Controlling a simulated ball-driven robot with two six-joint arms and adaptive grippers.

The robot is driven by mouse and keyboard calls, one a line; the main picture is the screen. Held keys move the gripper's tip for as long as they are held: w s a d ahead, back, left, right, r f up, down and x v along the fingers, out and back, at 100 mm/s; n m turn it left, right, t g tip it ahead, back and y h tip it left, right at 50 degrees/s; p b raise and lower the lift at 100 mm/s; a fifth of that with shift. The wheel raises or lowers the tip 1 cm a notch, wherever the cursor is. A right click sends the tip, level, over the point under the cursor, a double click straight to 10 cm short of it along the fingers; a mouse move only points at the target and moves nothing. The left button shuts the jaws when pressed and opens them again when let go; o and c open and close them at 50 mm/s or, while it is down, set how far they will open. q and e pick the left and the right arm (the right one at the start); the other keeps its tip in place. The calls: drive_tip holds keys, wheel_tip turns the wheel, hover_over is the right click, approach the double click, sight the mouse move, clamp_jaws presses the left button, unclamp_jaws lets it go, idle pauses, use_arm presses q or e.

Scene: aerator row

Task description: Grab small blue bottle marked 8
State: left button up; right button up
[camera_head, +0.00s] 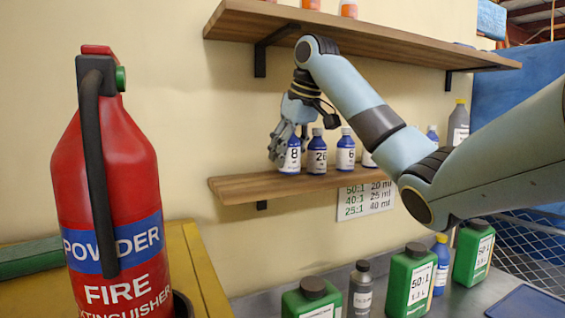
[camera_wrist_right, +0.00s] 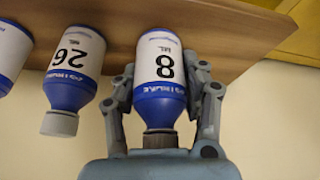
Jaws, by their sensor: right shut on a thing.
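The small blue bottle marked 8 (camera_head: 292,158) stands at the left end of the row on the lower wooden shelf. In the right wrist view the bottle marked 8 (camera_wrist_right: 160,85) shows upside down, between the two fingers. My right gripper (camera_head: 290,140) reaches down from above and is shut on this bottle around its upper part. In the right wrist view my right gripper (camera_wrist_right: 163,100) has one finger on each side of the bottle. The bottle's base appears to be still at the shelf. My left gripper is not in view.
A blue bottle marked 26 (camera_head: 317,155) stands close beside it, then one marked 6 (camera_head: 345,153). The lower shelf (camera_head: 235,188) is bare at its left end. An upper shelf (camera_head: 400,45) hangs above my arm. A red fire extinguisher (camera_head: 110,180) and green bottles (camera_head: 408,280) stand in front.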

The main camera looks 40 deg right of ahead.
drive_tip(key=s+a+b, duration=0.1)
drive_tip(key=s+b, duration=0.9)
drive_tip(key=s, duration=0.6)
drive_tip(key=shift+a, duration=0.15)
